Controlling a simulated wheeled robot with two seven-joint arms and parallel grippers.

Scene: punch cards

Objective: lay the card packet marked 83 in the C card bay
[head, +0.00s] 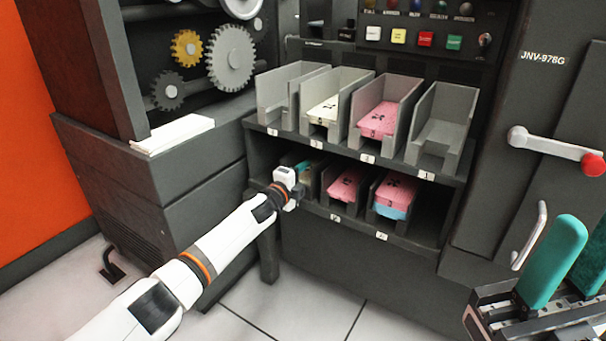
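My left gripper (292,192) is at the front of the lower row of bays, by its left bay. Its fingers are too small and partly hidden to show whether it is open or shut. Behind it, a cream and teal packet (306,172) lies in that bay. A pink packet (346,185) lies in the lower middle bay, and a pink packet (397,190) lies on a blue one (391,210) in the lower right bay. Above, a cream packet (328,108) and a pink packet (378,121) lie in the two middle bays. Packet marks and bay letters are unreadable. My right gripper is out of view.
The upper left bay (283,95) and upper right bay (441,125) look empty. A button panel (425,38) is above. A red-ended lever (560,150) sticks out at right. A rack with teal upright pieces (553,262) stands at lower right. White cards (172,133) lie on the left ledge.

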